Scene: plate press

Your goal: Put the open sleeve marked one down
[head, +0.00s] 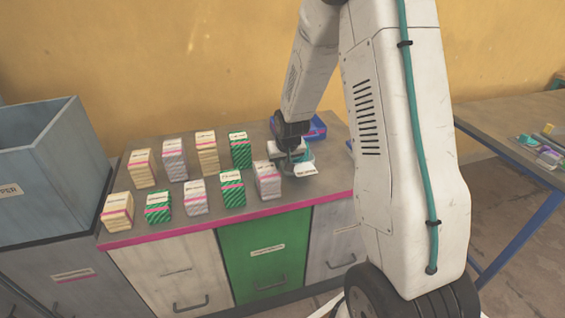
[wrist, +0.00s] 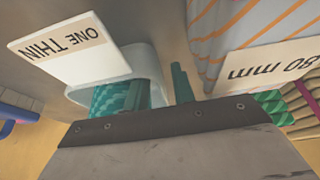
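The open sleeve (head: 305,169) has a white card reading "ONE THIN" (wrist: 65,52) and a pale, rounded wall (wrist: 146,62). In the head view it is at the back right part of the counter, under my gripper (head: 292,158). My gripper's teal fingers (wrist: 158,92) reach the sleeve in the wrist view, one at each side of its wall, and look shut on it. The dark wrist plate hides part of the fingers. I cannot tell whether the sleeve touches the counter.
Several striped and plain packs (head: 232,188) stand in two rows to the left; the nearest pack (head: 267,180) is close beside the sleeve. A striped pack marked "80 mm" (wrist: 250,35) is close in the wrist view. A blue tray (head: 316,128) lies behind. A grey bin (head: 50,170) stands far left.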

